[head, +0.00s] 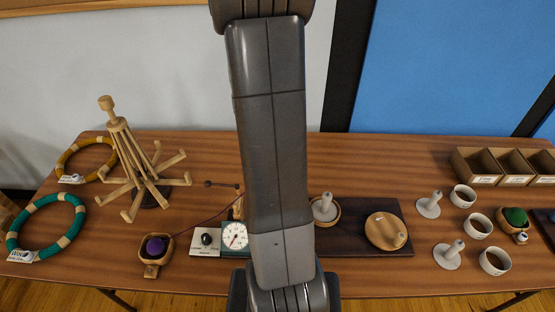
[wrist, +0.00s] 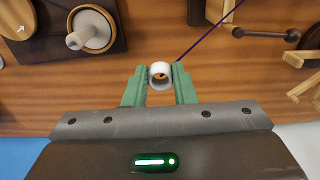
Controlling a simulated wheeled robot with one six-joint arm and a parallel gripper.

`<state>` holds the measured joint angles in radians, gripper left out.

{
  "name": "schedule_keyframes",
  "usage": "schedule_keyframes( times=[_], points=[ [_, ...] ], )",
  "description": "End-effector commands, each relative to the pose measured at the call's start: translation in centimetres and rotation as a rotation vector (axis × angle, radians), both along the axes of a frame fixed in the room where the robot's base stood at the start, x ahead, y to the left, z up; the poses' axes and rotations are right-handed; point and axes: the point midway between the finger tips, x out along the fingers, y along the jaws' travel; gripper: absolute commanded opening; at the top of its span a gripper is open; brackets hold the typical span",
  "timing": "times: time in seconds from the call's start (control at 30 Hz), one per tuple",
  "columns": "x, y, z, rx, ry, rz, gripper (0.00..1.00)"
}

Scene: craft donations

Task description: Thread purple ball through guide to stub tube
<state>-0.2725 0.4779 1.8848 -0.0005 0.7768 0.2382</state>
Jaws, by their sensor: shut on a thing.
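The purple ball (head: 157,246) sits in a wooden bowl at the front left. Its purple yarn (head: 205,218) runs up and right until my arm hides it. The wooden guide (head: 238,209) is half hidden behind my arm; its top shows in the wrist view (wrist: 196,11). A white stub tube (head: 325,208) stands on a round base on a dark board, also in the wrist view (wrist: 95,38). In the wrist view, my gripper (wrist: 160,80) is shut on a white ring-shaped piece (wrist: 160,72), with the yarn (wrist: 208,32) reaching it. I cannot tell whether the yarn passes through the guide.
A wooden crank disc (head: 385,230) is right of the stub tube. A dial (head: 235,236) and a dark rod (head: 221,185) lie near the guide. A wooden swift (head: 143,172) stands left. Spare tubes (head: 429,205), cups (head: 478,226) and a green ball (head: 515,216) are right.

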Motion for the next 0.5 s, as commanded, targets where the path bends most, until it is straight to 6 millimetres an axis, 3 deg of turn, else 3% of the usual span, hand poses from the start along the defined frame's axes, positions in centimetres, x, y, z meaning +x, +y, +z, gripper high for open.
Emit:
schedule_keyframes(
  times=[0.5],
  points=[
    [0.0, 0.0, -4.0, 0.000, 0.001, -0.001, 0.03]
  ],
)
